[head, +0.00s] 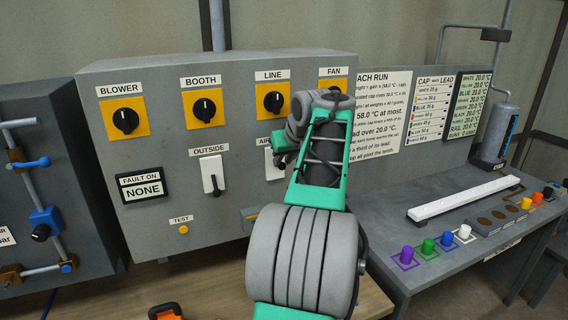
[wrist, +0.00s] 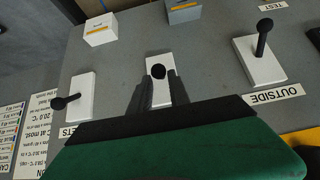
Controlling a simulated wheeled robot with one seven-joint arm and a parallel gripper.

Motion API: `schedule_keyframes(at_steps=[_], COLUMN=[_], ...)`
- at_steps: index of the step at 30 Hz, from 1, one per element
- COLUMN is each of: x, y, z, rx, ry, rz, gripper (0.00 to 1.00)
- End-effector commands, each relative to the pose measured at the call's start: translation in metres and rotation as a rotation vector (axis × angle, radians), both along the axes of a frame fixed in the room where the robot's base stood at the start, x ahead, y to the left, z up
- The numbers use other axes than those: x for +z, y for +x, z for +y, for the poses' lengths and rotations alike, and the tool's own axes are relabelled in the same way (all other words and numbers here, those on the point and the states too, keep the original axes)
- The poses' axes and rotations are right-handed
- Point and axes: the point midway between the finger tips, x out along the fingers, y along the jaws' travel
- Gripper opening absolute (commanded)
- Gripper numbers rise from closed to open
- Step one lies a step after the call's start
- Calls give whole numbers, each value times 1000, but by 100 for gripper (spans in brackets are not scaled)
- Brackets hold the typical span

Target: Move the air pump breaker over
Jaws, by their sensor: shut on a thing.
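The air pump breaker (head: 272,165) is a white plate on the grey panel. Its label shows only "AIR" in the head view, with the rest behind my arm. In the wrist view the middle breaker's white plate (wrist: 157,66) has a dark round-ended lever (wrist: 158,72). My gripper (wrist: 159,86) has its two dark fingers around this lever, closed on it. The lever points roughly toward the wrist camera, so its exact tilt is hard to tell. The label of this middle breaker is hidden in the wrist view.
The OUTSIDE breaker (head: 212,172) is beside it, lever down. Another breaker (wrist: 80,98), its label ending in "ETS", is on the other side in the wrist view. Yellow-backed rotary knobs (head: 124,120) sit above. A workbench (head: 395,265) stands at right with a white bar (head: 462,197).

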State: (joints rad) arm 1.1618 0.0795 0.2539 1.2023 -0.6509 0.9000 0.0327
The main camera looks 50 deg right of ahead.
Motion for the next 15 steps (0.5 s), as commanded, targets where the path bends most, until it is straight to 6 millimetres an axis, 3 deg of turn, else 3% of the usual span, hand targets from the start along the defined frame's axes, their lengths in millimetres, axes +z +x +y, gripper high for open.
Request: schedule_keyframes(at_steps=[15], x=[15], y=[7], z=[-4], rx=[1], ry=[-4], rz=[-3], gripper=[0])
